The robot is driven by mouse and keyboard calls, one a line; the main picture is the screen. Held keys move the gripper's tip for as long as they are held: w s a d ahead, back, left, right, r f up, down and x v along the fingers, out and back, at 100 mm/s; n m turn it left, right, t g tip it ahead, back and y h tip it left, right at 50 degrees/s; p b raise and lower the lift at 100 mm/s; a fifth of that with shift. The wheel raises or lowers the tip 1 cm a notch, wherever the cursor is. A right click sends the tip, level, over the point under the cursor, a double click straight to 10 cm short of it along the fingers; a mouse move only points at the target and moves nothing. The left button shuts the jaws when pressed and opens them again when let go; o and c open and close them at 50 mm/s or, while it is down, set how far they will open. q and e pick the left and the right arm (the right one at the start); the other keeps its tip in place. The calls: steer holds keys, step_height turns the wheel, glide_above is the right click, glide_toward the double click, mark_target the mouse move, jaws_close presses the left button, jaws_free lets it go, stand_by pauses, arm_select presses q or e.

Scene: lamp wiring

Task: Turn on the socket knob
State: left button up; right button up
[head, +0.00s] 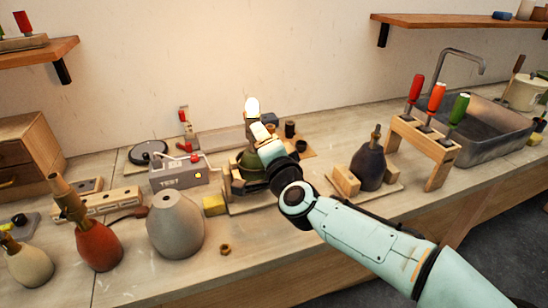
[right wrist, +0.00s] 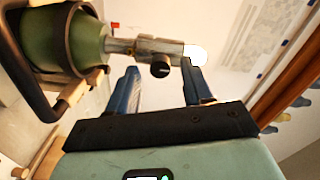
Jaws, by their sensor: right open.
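The green lamp body (head: 246,162) stands on the bench in the head view, with a lit bulb (head: 252,106) on top. In the right wrist view the green body (right wrist: 62,38) lies at the left, held in a dark ring. A metal socket (right wrist: 128,45) extends from it to the glowing bulb (right wrist: 196,54). The black socket knob (right wrist: 160,69) sticks out from the socket's side. My right gripper (right wrist: 160,72) is open, its two blue fingers on either side of the knob; contact cannot be told. In the head view my right gripper (head: 264,133) covers part of the lamp.
A grey lamp body (head: 175,226) and a red one (head: 98,245) are front left. A dark lamp body (head: 368,168) and a screwdriver rack (head: 424,140) stand to the right.

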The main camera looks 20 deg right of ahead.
steer(key=s, duration=1.2)
steer(key=shift+d, duration=0.2)
